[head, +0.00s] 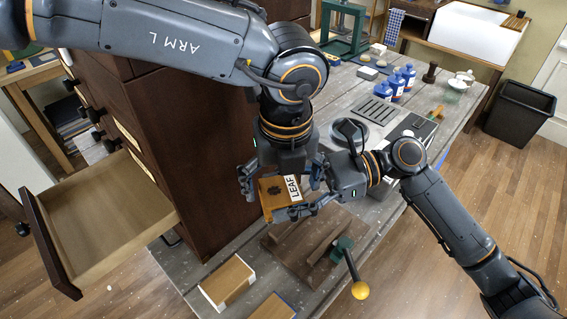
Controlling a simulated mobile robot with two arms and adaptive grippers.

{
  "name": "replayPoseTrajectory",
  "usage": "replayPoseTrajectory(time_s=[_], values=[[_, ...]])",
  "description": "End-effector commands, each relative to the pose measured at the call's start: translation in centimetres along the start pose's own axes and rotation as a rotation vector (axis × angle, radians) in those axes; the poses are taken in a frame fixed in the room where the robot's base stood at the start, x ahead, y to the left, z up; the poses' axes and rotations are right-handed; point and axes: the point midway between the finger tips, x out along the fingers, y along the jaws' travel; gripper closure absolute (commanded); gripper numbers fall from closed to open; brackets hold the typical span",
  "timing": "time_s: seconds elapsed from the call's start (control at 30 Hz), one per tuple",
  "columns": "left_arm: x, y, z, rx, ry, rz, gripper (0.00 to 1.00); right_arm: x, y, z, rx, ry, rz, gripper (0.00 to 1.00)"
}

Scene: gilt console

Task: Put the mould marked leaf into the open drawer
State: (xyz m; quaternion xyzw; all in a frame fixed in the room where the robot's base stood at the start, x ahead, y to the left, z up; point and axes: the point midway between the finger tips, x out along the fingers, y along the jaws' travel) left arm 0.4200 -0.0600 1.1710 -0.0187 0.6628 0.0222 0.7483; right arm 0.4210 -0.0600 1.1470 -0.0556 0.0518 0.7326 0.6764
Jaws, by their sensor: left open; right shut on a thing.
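The mould marked leaf (272,201) is a wooden block with a dark leaf shape and a white LEAF label, held above the grey bench. My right gripper (312,195) reaches it from the right and is shut on it. My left gripper (281,177) comes down from above, its fingers open and spread on either side of the mould's upper part; I cannot tell whether they touch it. The open drawer (105,218) juts out at the left from the dark brown cabinet, and its visible inside is empty.
The tall cabinet (195,150) stands between the mould and the drawer. Below the mould, a wooden press with a yellow-knobbed lever (359,290) sits on the bench. Another block (228,281) lies at the front. Blue bottles (397,85) stand farther back.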

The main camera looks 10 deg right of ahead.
Motion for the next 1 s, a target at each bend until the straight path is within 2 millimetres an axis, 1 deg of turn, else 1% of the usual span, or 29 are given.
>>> replayPoseTrajectory(time_s=[0.1,0.2,0.47,0.57,0.6,0.77,0.8,0.83,0.93,0.97,1.0], values=[[1.02,0.02,-0.04,0.000,0.001,0.001,0.11,0.00,0.00,0.03,0.000,0.000,0.000,0.71],[1.40,-0.01,-0.03,0.000,0.001,-0.001,0.11,0.00,0.00,0.03,0.000,0.000,0.000,0.71],[1.49,-0.02,-0.02,0.000,0.001,-0.002,0.11,0.00,0.00,0.03,0.000,0.000,0.000,0.71],[1.48,-0.02,-0.02,0.000,0.001,-0.002,0.30,0.00,0.00,0.03,0.000,0.000,0.000,0.71],[1.47,-0.02,-0.02,0.000,0.001,-0.002,0.38,0.00,0.00,0.03,0.000,0.000,0.000,0.71],[1.45,-0.08,-0.04,0.001,0.001,-0.003,0.70,0.02,0.02,0.08,-0.001,-0.002,0.001,0.71],[1.45,-0.10,-0.05,0.001,0.001,-0.004,0.71,0.04,0.03,0.10,-0.001,-0.003,0.001,0.71],[1.43,-0.13,-0.04,0.001,0.001,-0.005,0.71,0.04,0.04,0.12,-0.001,-0.003,0.001,0.34],[1.44,-0.11,-0.04,0.001,0.001,-0.004,0.71,0.04,0.04,0.10,-0.001,-0.002,0.001,0.14],[1.44,-0.10,-0.04,0.001,0.001,-0.004,0.71,0.04,0.03,0.09,-0.001,-0.002,0.001,0.12],[1.44,-0.09,-0.03,0.001,0.001,-0.004,0.71,0.03,0.03,0.08,-0.001,-0.002,0.001,0.12]])
